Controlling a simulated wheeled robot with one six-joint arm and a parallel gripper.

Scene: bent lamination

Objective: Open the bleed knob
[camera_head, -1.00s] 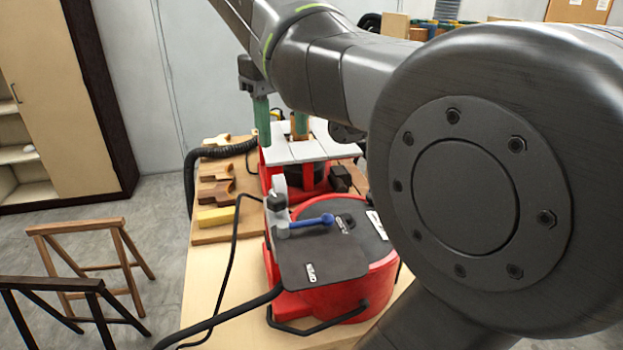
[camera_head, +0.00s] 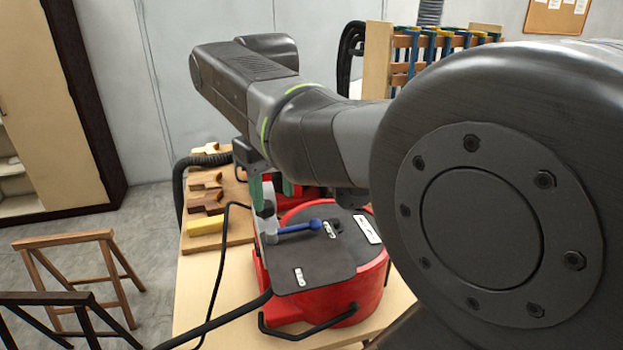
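The red machine (camera_head: 362,288) with a dark flat top stands on the wooden bench. A blue lever-shaped handle (camera_head: 300,227) lies across its top, joined to a grey fitting (camera_head: 270,236) at the left. A small black knob (camera_head: 266,209) sits on the upper part of that fitting, and another small dark knob (camera_head: 337,225) is on the top. I cannot tell for sure which is the bleed knob. My gripper (camera_head: 272,190) has green fingers, spread apart, just behind and above the fitting. My arm hides part of it; I see nothing held.
Wooden pieces and a yellow block (camera_head: 207,226) lie on a board at the bench's left. A black hose (camera_head: 215,326) runs from the machine. A wooden trestle (camera_head: 75,255) stands on the floor at left. A clamp rack (camera_head: 425,50) is behind.

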